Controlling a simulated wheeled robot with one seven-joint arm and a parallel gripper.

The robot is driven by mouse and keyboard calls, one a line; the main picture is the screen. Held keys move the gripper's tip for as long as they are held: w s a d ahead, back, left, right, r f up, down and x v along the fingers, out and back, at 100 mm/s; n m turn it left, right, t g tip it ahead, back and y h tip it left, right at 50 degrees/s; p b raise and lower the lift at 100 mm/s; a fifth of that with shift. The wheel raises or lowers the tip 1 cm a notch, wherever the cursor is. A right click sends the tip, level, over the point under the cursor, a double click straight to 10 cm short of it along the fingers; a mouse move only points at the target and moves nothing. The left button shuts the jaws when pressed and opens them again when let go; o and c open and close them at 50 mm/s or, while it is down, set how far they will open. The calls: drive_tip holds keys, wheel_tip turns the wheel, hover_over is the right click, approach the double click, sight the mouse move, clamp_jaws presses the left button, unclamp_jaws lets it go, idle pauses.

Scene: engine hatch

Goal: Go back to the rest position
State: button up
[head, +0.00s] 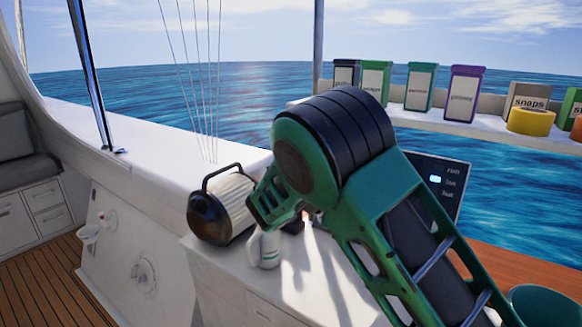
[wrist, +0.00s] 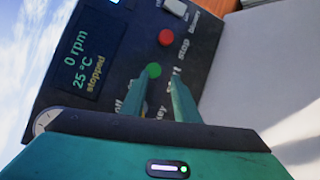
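My gripper (wrist: 159,82) shows in the wrist view with its two teal fingers apart and nothing seen held between them. The fingertips point at a dark control panel (wrist: 200,62). A round green button (wrist: 153,70) lies just beyond the tips; I cannot tell whether a finger touches it. A red button (wrist: 166,37) sits above it. The panel's display (wrist: 88,50) reads 0 rpm, 25 °C, stopped. In the head view my green arm reaches over the white counter (head: 225,275), and my fingers are hidden behind it.
A black-framed cylinder with a handle (head: 222,205) and a small white bottle (head: 265,250) stand close to my arm. A dark screen (head: 440,182) stands behind it. A shelf (head: 480,125) at right holds several boxes. Wooden floor (head: 45,280) is clear at left.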

drive_tip(key=s+d+m+g+y, duration=0.55)
drive_tip(key=s+d+m, duration=0.35)
drive_tip(key=s+d, duration=0.9)
drive_tip(key=s+a+m+y, duration=0.1)
drive_tip(key=s+m+y, duration=0.6)
drive_tip(key=s, duration=1.8)
drive_tip(key=shift+a+r+m, duration=0.25)
drive_tip(key=shift+r+m, duration=0.05)
drive_tip(key=shift+r, duration=0.15)
drive_tip(key=shift+w+t, duration=0.1)
drive_tip(key=shift+t, duration=0.15)
drive_tip(key=shift+w+f, duration=0.25)
drive_tip(key=shift+w, duration=0.35)
